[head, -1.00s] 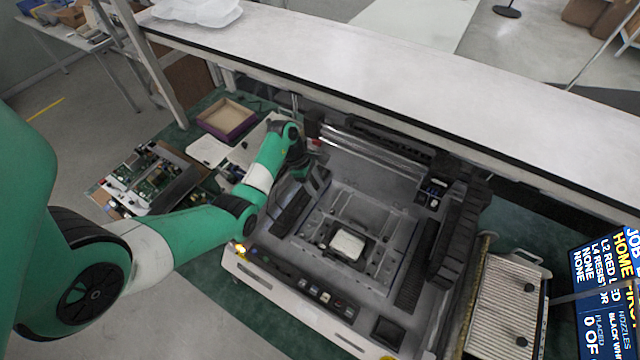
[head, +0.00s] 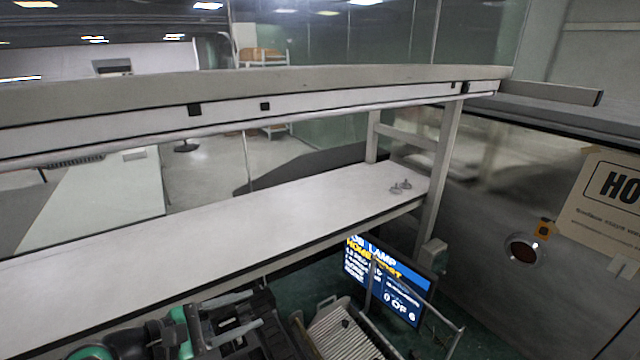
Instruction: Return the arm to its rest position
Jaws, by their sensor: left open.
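My left gripper (head: 245,316) is at the bottom edge of the head view, in front of the long white shelf. Its two grey fingers are apart, and nothing shows between them. Part of my green left arm (head: 180,325) shows beside it, cut off by the lower edge. My right gripper is not in view.
A long white shelf (head: 150,255) crosses the view behind my left gripper, with small metal pieces (head: 400,187) at its right end. A grey beam (head: 330,80) runs above it. A ribbed tray (head: 345,335) and a lit screen (head: 385,285) stand to the right.

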